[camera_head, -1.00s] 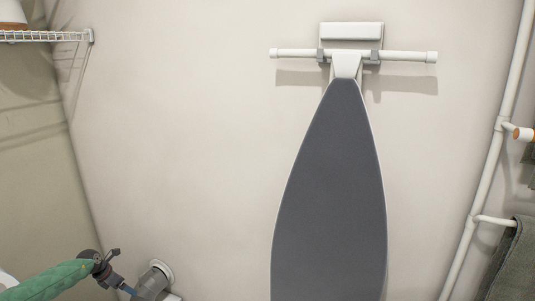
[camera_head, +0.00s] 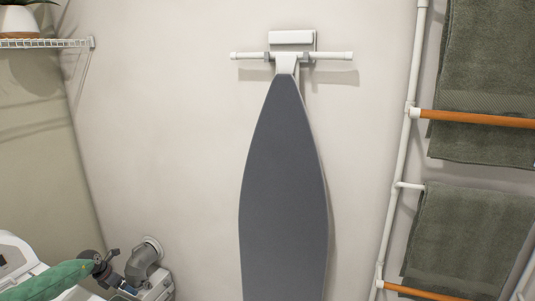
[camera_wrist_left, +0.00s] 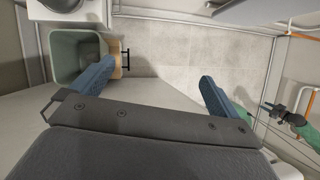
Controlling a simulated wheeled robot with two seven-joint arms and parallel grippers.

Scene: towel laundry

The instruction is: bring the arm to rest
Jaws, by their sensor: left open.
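My left arm's green sleeve enters at the lower left of the head view, and my left gripper (camera_head: 112,270) shows small and dark at its end. In the left wrist view the two blue fingers of my left gripper (camera_wrist_left: 152,85) stand wide apart with nothing between them. The gripper is open and empty, with floor and a pale surface beyond it. A green arm with a dark end shows at the right edge of the left wrist view; its jaws are too small to read.
A grey ironing board (camera_head: 284,190) hangs on the wall. A rack (camera_head: 397,185) with green towels (camera_head: 465,235) stands at the right. A wire shelf (camera_head: 45,43) is at the upper left.

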